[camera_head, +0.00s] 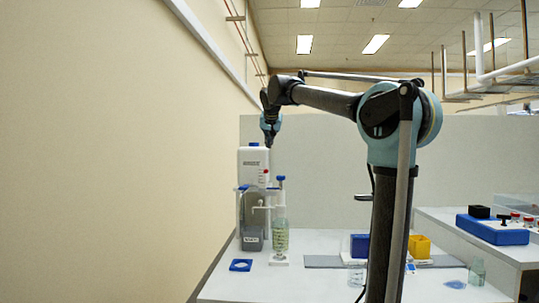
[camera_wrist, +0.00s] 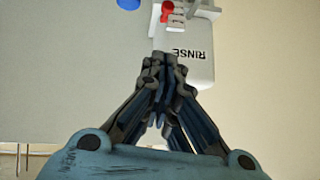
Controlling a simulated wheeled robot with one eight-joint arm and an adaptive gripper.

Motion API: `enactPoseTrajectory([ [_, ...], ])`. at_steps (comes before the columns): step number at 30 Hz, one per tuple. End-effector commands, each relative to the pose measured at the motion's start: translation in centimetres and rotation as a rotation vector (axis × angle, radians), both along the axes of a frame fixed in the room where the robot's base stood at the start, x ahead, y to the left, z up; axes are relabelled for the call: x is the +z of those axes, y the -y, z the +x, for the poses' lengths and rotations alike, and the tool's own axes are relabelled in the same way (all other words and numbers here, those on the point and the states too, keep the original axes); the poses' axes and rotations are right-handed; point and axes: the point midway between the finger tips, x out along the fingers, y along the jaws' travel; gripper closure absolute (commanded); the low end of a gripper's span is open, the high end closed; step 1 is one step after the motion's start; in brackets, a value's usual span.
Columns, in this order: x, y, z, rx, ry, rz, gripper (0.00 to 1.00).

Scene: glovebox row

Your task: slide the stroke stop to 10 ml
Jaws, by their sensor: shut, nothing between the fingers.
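I cannot read any scale. My gripper (camera_head: 269,143) is above the bottle top, pointing down. In the wrist view its fingertips (camera_wrist: 163,62) are together and empty, overlapping the bottle's near edge in the picture; contact cannot be told.
A greenish bottle (camera_head: 281,238) with a blue-topped plunger (camera_head: 281,180) stands right of the dispenser. A blue square piece (camera_head: 241,265) lies in front. A yellow box (camera_head: 419,246), a blue box (camera_head: 360,246) and glassware (camera_head: 477,270) stand further right. A wall is close on the left.

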Motion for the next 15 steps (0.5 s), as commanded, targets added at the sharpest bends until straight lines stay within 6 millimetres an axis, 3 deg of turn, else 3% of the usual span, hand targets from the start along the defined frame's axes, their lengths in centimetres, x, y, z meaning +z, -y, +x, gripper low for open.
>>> enactPoseTrajectory([
  [15,-5.7,-0.7,6.6,-0.002,0.000,0.001,1.00],
])
